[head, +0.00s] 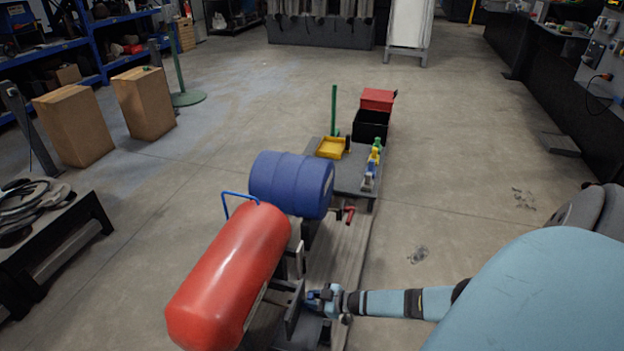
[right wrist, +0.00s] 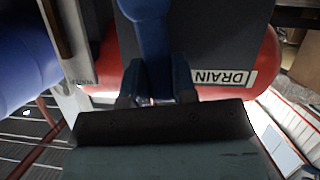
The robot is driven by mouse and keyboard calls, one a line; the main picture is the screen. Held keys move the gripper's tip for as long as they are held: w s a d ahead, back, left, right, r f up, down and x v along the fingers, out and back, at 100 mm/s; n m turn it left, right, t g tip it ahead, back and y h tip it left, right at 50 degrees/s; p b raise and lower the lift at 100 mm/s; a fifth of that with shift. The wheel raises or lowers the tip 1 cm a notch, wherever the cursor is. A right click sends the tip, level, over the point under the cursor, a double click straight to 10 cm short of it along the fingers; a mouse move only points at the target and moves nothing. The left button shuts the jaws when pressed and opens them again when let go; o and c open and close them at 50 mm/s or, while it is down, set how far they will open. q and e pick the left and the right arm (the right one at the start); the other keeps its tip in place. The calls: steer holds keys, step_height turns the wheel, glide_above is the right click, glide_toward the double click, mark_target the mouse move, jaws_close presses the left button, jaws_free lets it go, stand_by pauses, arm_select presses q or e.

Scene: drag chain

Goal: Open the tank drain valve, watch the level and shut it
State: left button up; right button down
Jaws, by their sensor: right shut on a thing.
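The red tank (head: 230,275) lies in the lower middle of the head view, with a blue bent bar (head: 240,197) at its far end. My right gripper (head: 312,300) is at the tank's right side. In the right wrist view its fingers (right wrist: 157,98) are shut on a blue lever (right wrist: 153,45), the drain valve handle. My left gripper is not in view.
A blue drum (head: 290,183) lies behind the tank. Beyond it a grey cart top (head: 350,178) holds a yellow tray (head: 331,147) and small bottles. Cardboard boxes (head: 145,103) and a dark bench (head: 60,235) stand left. The floor to the right is mostly clear.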

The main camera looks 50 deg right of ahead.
steer(key=shift+w+d+m, duration=0.15)
steer(key=shift+d+m, duration=0.2)
steer(key=shift+m, duration=0.05)
arm_select(q)
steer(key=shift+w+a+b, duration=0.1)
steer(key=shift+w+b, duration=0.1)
steer(key=shift+b, duration=0.15)
arm_select(e)
steer(key=shift+w+d+m+g+y, duration=0.1)
steer(key=shift+d+m+g+y, duration=0.15)
steer(key=shift+m+g+y, duration=0.05)
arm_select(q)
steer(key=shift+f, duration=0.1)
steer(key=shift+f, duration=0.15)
arm_select(e)
steer(key=c, duration=0.9)
jaws_free()
arm_select(q)
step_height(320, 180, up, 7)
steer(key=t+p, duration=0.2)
steer(key=p, duration=0.3)
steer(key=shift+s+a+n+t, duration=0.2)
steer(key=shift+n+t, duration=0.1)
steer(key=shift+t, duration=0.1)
arm_select(e)
steer(key=v, duration=1.3)
steer(key=shift+s+d+r, duration=0.1)
steer(key=shift+s+d, duration=0.05)
steer(key=shift+s, duration=0.2)
